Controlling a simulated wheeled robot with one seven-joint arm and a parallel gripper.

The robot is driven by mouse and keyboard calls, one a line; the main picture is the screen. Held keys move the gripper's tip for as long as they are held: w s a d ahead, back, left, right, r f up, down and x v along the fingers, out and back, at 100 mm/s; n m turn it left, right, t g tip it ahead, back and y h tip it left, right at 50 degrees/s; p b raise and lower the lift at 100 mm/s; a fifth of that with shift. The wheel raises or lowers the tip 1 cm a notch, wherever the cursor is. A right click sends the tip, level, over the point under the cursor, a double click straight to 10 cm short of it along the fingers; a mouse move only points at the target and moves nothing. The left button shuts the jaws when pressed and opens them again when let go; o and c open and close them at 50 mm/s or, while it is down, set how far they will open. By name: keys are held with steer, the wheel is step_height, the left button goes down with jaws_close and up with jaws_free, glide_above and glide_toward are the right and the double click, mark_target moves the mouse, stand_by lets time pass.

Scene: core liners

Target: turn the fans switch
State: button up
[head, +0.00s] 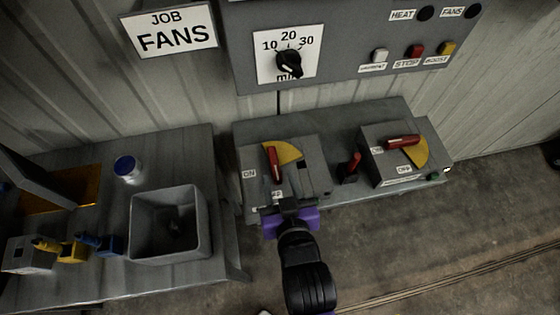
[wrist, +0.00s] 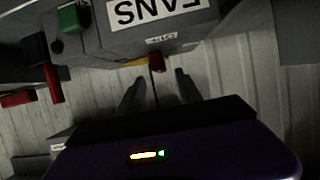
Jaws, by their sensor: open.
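The fans switch is the left grey box (head: 305,165) on the bench, with a red handle (head: 274,164) and a yellow sector plate (head: 289,151). An ON label (head: 249,174) is at its left; a label at its near edge is partly hidden. In the wrist view a FANS label (wrist: 157,10) shows upside down on the box. The handle's red end (wrist: 157,62) shows beyond my fingers. My gripper (head: 290,207) is open and empty at the near edge of this box. It also shows in the wrist view (wrist: 158,92), its fingers apart from the handle.
A second switch box (head: 375,165) with a red handle (head: 403,142) stands to the right. A small red lever (head: 351,164) stands between the boxes. A control panel (head: 350,50) with a dial (head: 289,63) hangs above. A table with a grey bin (head: 141,229) is at left. A sign reads JOB FANS (head: 172,31).

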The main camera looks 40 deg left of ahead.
mark_target(275, 166)
steer(key=shift+p+x, duration=0.4)
steer(key=shift+x, duration=3.2)
steer(key=shift+r, duration=0.1)
jaws_close()
